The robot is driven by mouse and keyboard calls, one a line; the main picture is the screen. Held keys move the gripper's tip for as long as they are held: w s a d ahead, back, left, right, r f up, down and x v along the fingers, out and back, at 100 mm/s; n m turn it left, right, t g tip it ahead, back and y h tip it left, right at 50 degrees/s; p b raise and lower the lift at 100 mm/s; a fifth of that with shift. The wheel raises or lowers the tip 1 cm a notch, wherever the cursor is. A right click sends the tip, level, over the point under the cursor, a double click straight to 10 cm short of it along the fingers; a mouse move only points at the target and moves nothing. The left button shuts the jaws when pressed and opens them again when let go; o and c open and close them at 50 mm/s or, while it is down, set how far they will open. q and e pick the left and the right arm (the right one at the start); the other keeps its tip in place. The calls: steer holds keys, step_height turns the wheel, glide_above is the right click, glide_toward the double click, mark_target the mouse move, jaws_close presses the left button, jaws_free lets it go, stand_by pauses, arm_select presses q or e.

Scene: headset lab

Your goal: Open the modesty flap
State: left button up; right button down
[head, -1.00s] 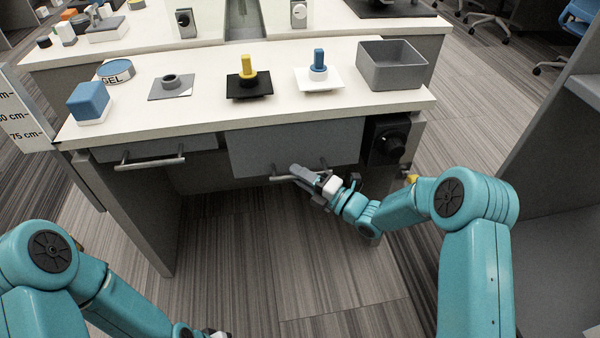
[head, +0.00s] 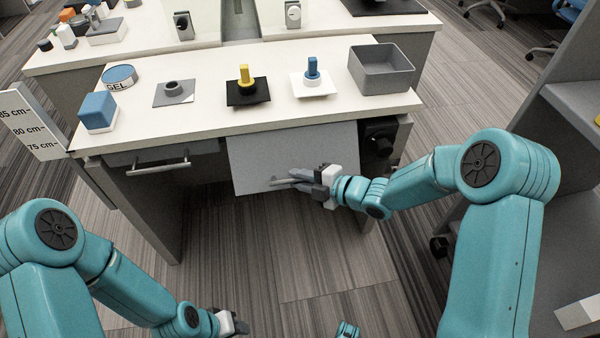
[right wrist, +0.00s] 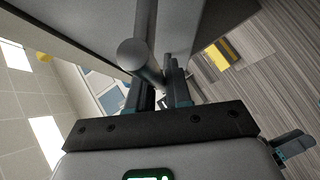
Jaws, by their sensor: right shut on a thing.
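The modesty flap (head: 262,160) is a grey panel hanging under the front edge of the desk. Its lower part appears tilted out toward me. A bar handle (head: 278,182) runs near its lower edge. My right gripper (head: 308,181) is shut on this handle and hides its right part. In the right wrist view, the round handle bar (right wrist: 137,52) passes between the fingers of my right gripper (right wrist: 160,88), with the flap's face close above. My left gripper (head: 238,323) is low at the bottom of the head view, away from the flap; its fingers are not clear.
A drawer with a handle (head: 158,167) is left of the flap, and a black knob (head: 383,140) is right of it. On the desk (head: 210,120) are a blue block, a GEL tin, peg stands and a grey bin (head: 381,75). A shelf stands at right. Floor below is clear.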

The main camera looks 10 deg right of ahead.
steer(key=shift+r, duration=0.15)
stand_by(0.3)
steer(key=c, duration=1.1)
jaws_free()
steer(key=shift+c, duration=0.2)
steer(key=p+v, duration=0.3)
steer(key=v, duration=1.3)
steer(key=shift+r, duration=0.2)
steer(key=shift+s, duration=0.15)
